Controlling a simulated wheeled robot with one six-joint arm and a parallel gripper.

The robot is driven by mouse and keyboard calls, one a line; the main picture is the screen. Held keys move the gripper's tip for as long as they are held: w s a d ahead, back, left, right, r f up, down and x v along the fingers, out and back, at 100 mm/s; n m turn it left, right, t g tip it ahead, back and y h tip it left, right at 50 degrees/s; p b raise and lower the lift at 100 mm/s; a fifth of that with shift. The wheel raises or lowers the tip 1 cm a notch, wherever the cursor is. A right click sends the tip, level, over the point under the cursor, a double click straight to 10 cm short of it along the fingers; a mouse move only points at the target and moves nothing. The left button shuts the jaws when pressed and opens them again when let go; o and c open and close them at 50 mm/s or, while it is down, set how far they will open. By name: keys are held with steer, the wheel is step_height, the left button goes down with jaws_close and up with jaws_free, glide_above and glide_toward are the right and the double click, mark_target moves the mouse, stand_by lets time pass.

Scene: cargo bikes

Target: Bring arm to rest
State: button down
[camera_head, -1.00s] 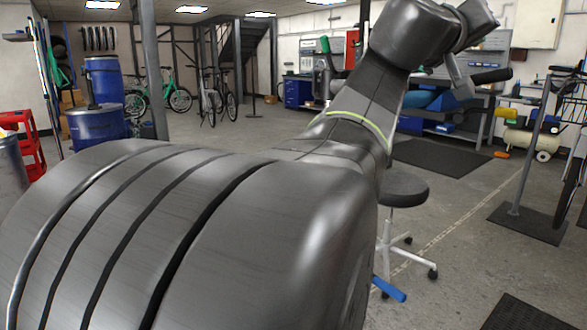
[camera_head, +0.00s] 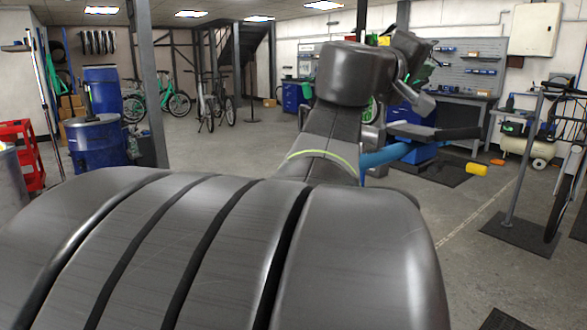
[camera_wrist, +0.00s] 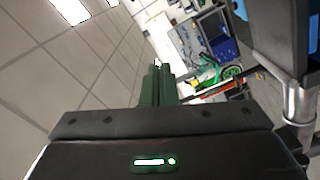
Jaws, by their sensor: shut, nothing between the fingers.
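My gripper (camera_wrist: 157,68) shows in the wrist view. Its two dark green fingers are together, with nothing between them, and point away from the dark gripper body. Beyond them the wrist view is tilted, with ceiling panels and lights at the left and shop furniture at the right. In the head view my dark grey arm fills the lower left and middle, its upper links raised and bent over to the right. I cannot clearly pick out the fingers in the head view.
Blue drums (camera_head: 97,143) stand at the left by a pillar (camera_head: 150,80). Bikes (camera_head: 172,103) stand farther back. A workbench (camera_head: 455,98), a compressor (camera_head: 525,147) and a bike stand (camera_head: 512,170) are at the right. Open floor lies between.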

steer(key=shift+w+a+r+n+p, duration=0.25)
steer(key=shift+w+a+n+p, duration=0.3)
steer(key=shift+p, duration=0.75)
steer(key=shift+w+a+r+n+p, duration=0.35)
steer(key=shift+w+n+p, duration=0.35)
steer(key=shift+p, duration=0.55)
steer(key=shift+w+a+r+n+p, duration=0.2)
steer(key=shift+w+a+n+p, duration=0.45)
steer(key=shift+p, duration=0.65)
steer(key=shift+s+d, duration=0.1)
steer(key=shift+d, duration=0.05)
